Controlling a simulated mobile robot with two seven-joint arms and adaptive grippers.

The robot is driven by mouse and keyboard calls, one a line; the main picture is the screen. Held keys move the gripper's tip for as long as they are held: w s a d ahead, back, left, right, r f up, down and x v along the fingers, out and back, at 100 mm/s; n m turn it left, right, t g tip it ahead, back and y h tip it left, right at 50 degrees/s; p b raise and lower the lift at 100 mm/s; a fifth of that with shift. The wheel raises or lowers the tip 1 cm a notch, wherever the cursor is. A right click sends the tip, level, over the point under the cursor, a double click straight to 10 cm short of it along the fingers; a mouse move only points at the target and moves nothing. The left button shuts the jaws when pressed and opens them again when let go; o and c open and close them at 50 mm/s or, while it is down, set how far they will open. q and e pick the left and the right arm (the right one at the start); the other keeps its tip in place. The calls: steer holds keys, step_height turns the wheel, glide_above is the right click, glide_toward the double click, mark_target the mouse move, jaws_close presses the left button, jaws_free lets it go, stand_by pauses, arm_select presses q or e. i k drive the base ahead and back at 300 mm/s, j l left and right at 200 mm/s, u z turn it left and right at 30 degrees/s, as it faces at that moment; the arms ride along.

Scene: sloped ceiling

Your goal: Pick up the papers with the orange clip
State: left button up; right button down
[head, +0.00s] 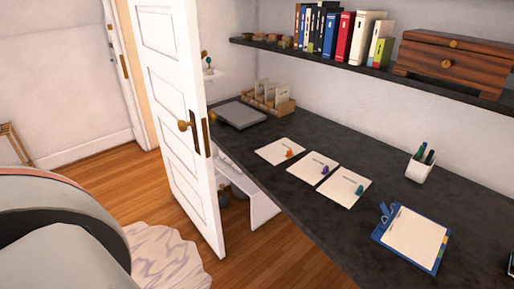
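The papers with the orange clip (280,151) lie flat on the dark desk, in the head view. They are the farthest left of three white paper sets in a row, and the orange clip (289,154) sits at their right edge. The papers with the purple clip (313,167) lie beside them, and the papers with the teal clip (343,186) lie nearest. Neither of my grippers is in view.
The dark desk (300,225) also holds a blue clipboard (411,238), a white pen cup (421,168), a grey flat item (238,115) and a wooden file holder (268,100). A white door (178,110) stands open at the desk's left. A shelf (370,70) with books hangs above.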

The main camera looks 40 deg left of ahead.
mark_target(278, 152)
steer(key=u, duration=0.95)
steer(key=z, duration=1.85)
steer(key=u, duration=1.95)
